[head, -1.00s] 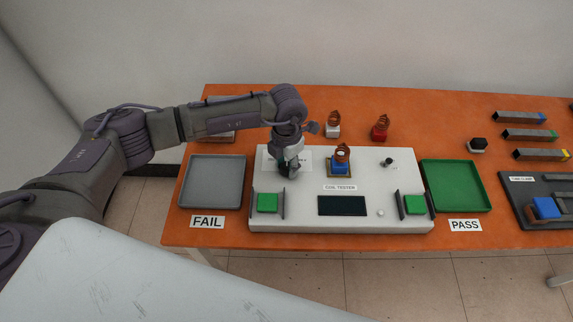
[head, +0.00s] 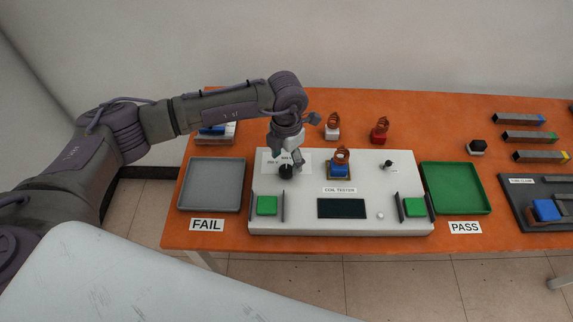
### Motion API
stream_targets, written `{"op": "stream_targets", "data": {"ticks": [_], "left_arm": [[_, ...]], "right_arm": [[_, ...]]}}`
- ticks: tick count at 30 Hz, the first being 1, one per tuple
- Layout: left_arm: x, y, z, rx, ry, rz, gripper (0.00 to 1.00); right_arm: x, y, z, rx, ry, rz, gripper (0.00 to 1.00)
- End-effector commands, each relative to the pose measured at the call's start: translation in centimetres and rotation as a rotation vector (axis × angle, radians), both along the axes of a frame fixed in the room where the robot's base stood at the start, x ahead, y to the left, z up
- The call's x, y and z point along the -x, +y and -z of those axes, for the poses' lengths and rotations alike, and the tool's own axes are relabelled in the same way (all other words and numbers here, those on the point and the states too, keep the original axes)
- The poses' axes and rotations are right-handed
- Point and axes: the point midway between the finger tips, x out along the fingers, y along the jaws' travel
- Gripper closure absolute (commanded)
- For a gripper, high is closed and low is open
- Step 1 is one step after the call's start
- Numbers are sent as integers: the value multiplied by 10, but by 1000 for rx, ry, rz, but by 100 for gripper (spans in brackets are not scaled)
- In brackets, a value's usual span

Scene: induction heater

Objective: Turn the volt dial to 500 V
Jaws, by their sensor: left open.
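The volt dial is a black round knob (head: 286,171) on the back left of the white coil tester (head: 300,220). A white label with small print (head: 270,158) lies behind it, partly hidden by my gripper, and its marks are too small to read fully. My left gripper (head: 293,160) is open, just above and behind the dial, pointing down. It appears apart from the dial. I cannot tell from this view which value the dial points to. My right gripper is not in view.
A coil on a blue base (head: 340,170) sits on the tester right of the dial. White-based (head: 332,132) and red-based (head: 380,136) coils stand behind. A grey tray (head: 212,207) is left and a green tray (head: 455,209) right. A small black switch (head: 388,163) is on the tester.

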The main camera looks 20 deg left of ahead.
Motion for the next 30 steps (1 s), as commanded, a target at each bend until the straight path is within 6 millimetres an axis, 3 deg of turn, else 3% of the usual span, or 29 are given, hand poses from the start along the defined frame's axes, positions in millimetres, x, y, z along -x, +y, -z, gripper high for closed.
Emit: {"op": "stream_targets", "data": {"ticks": [6,12,30], "left_arm": [[-1,0,-49,1,-4,1,34],[-1,0,-76,1,-2,-1,34],[0,0,-83,0,0,0,34]], "right_arm": [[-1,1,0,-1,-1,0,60],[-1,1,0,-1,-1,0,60],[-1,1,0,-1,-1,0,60]]}}
